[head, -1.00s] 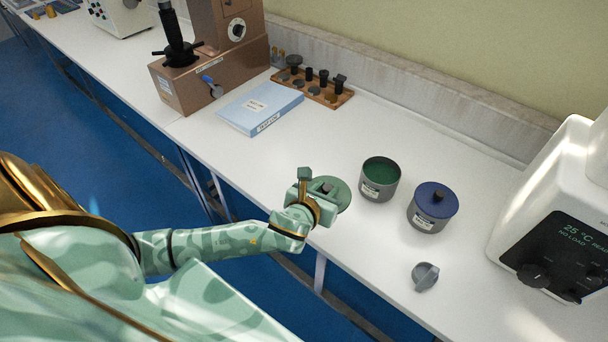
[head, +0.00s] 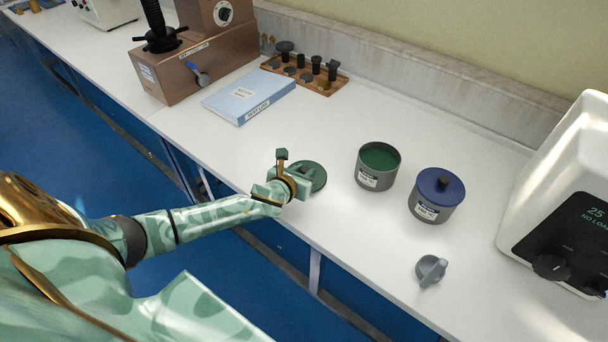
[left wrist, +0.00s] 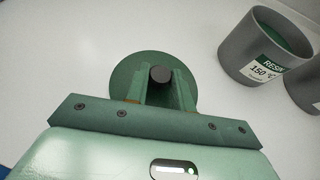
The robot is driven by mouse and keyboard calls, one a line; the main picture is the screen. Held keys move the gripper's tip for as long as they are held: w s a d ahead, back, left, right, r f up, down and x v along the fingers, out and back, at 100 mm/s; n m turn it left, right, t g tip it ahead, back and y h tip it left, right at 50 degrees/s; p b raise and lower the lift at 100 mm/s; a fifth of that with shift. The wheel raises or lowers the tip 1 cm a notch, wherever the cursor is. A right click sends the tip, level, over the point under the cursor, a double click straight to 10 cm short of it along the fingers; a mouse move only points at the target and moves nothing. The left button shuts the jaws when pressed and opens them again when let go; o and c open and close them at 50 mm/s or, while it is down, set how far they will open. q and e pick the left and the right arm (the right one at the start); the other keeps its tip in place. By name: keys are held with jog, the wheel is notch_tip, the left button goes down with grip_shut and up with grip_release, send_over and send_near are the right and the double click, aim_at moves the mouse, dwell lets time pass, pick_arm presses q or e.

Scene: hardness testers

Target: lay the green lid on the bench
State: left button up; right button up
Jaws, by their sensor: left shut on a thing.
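The green lid (head: 317,179) is a round disc low over the white bench, left of the open pot; I cannot tell whether it touches the bench. My left gripper (head: 299,174) is shut on the lid's dark knob. In the left wrist view the lid (left wrist: 122,84) lies flat beyond the jaws, and the left gripper (left wrist: 161,76) has a finger on each side of the knob. The open grey pot (head: 369,179) with green inside stands upright to the right. The white bench (head: 360,238) is bare around the lid. My right gripper is not in view.
A grey pot with a blue lid (head: 440,188) stands right of the open pot. A grey knob-like piece (head: 430,270) lies near the front edge. A blue book (head: 247,96), a wooden rack (head: 322,87) and a brown tester (head: 180,80) are further back. A white machine (head: 555,200) is at right.

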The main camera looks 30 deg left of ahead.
pick_arm(q)
jog(key=shift+s+r, duration=0.1)
jog(key=o, duration=1)
jog(key=shift+s+r, duration=0.2)
jog(key=shift+s, duration=0.05)
jog(key=p+v, duration=0.4)
jog(key=v, duration=0.6)
jog(key=shift+s+r, duration=0.1)
jog(key=shift+r, duration=0.05)
jog(key=shift+s+d+r, duration=0.1)
jog(key=shift+s+r, duration=0.05)
jog(key=shift+s, duration=0.35)
